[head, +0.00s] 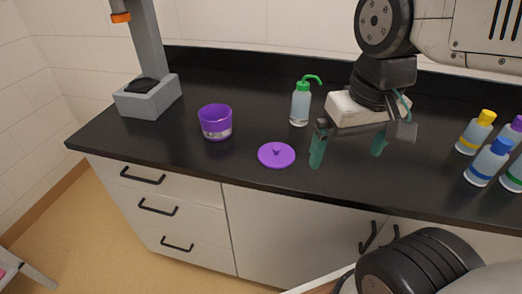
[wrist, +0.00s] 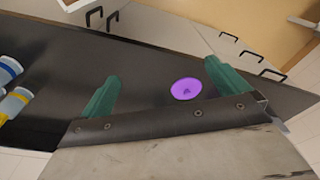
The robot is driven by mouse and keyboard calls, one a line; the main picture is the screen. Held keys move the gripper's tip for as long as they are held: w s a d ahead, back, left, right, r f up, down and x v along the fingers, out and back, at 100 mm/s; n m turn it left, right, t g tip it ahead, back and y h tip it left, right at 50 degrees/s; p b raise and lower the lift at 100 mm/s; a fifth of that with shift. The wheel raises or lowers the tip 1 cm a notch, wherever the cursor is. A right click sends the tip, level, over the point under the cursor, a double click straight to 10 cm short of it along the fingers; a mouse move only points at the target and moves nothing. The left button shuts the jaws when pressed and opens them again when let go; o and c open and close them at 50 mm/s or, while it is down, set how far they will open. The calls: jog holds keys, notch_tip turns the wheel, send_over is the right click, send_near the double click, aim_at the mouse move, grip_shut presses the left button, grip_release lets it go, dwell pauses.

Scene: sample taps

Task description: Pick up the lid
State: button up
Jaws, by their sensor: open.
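The purple lid (head: 276,155), a flat disc with a small knob in its middle, lies on the black counter near its front edge. It also shows in the wrist view (wrist: 186,89), between the two fingers but nearer the right one and beyond them. My gripper (head: 347,152) has green fingers spread wide and empty, above the counter to the right of the lid. It also shows in the wrist view (wrist: 160,82). A purple cup (head: 215,122) with a pale label stands left of and behind the lid, apart from it.
A wash bottle (head: 300,104) with a green spout stands behind the lid, close to my gripper's left side. Several capped bottles (head: 476,132) stand at the right. A grey stand (head: 148,97) is at the back left. The black counter (head: 180,150) is bare around the lid.

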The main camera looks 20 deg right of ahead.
jog(key=w+a+f+m, duration=0.2)
jog(key=w+m, duration=0.2)
jog(key=w, duration=0.8)
jog(key=m+g, duration=0.1)
jog(key=m, duration=0.4)
send_over(276, 148)
jog(key=f, duration=0.6)
jog(key=shift+s+f, duration=0.2)
jog(key=shift+s, duration=0.05)
jog(key=shift+w+a+f, duration=0.1)
jog(key=shift+w+f, duration=0.25)
jog(key=shift+f, duration=0.3)
notch_tip(276, 148, down, 7)
jog(key=shift+s+f, duration=0.1)
jog(key=shift+s, duration=0.05)
jog(key=shift+c, duration=0.3)
jog(key=c, duration=0.6)
